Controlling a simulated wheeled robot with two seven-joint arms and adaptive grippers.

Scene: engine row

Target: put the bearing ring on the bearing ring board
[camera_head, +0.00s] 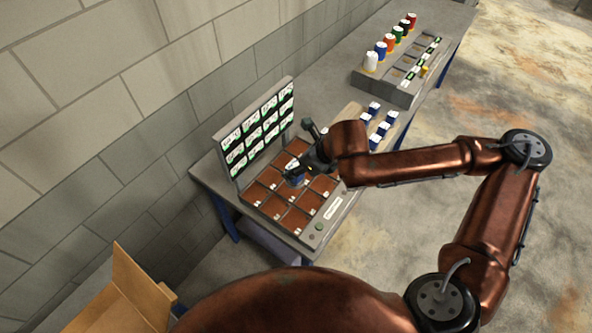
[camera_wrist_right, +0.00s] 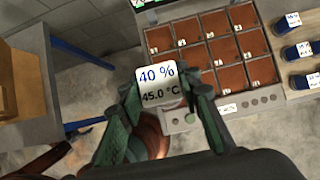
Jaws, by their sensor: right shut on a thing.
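My right gripper (camera_head: 308,168) is over the compartment board. In the right wrist view its green fingers (camera_wrist_right: 165,100) are shut on a labelled block (camera_wrist_right: 160,87). The block's white face reads "40 %" and "45.0 °C"; in the head view it looks blue (camera_head: 296,180). It appears held above the board, but the exact height is unclear. The board (camera_head: 312,240) has brown compartments in a grey frame and an upright panel of small displays (camera_head: 258,130) behind. It also shows in the right wrist view (camera_wrist_right: 245,104). I cannot make out a bearing ring or a board marked for one. My left gripper is not in view.
Several blue blocks with white tops (camera_head: 374,108) stand right of the board, also in the right wrist view (camera_wrist_right: 297,51). Farther along, a grey rack (camera_head: 405,92) holds coloured canisters (camera_head: 381,50). A wooden piece (camera_head: 140,290) is at lower left. The floor at right is clear.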

